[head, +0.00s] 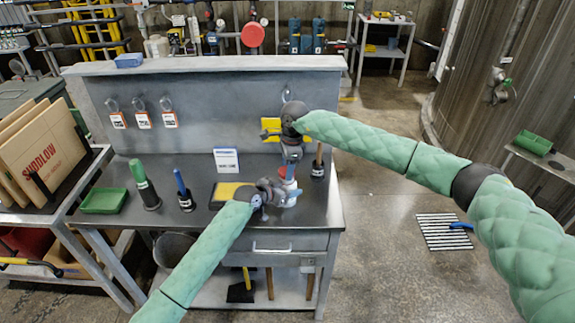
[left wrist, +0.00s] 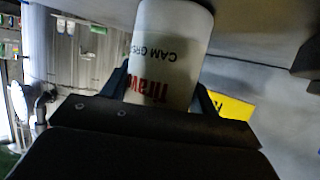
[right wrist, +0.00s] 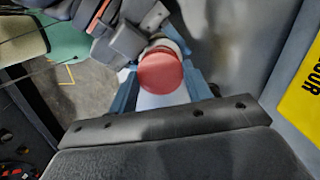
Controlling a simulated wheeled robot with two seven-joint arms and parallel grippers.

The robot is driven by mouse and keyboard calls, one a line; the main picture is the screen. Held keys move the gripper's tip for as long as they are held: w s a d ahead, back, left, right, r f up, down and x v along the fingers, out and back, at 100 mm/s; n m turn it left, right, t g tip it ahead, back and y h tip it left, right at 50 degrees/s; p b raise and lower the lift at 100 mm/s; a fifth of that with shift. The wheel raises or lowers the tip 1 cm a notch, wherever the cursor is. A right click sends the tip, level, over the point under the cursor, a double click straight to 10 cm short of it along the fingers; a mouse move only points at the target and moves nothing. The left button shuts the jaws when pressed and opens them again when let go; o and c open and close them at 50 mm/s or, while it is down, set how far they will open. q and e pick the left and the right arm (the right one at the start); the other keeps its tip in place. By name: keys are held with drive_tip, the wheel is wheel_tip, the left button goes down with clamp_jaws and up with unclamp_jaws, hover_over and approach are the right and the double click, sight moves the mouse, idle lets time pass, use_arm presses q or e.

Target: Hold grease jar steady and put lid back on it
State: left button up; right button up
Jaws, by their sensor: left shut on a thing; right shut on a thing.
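The grease jar (head: 291,186) is a white cylinder standing upright near the workbench's right end. In the left wrist view its label (left wrist: 165,65) shows upside down, between the two fingers. My left gripper (head: 279,193) is shut on the jar from the left. The red lid (right wrist: 160,73) shows between the fingers of my right gripper (right wrist: 161,88), which is shut on it. In the head view my right gripper (head: 291,157) points down from above, right over the jar. The lid is at the jar's top; whether it is seated is hidden.
The back panel (head: 215,110) stands close behind.

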drive_tip(key=shift+f, duration=0.35)
drive_tip(key=shift+f, duration=0.5)
idle(0.5)
use_arm(q)
clamp_jaws()
use_arm(e)
drive_tip(key=o, duration=0.9)
drive_tip(key=shift+o, duration=0.2)
drive_tip(key=shift+r, duration=2.25)
drive_tip(key=shift+c, duration=0.4)
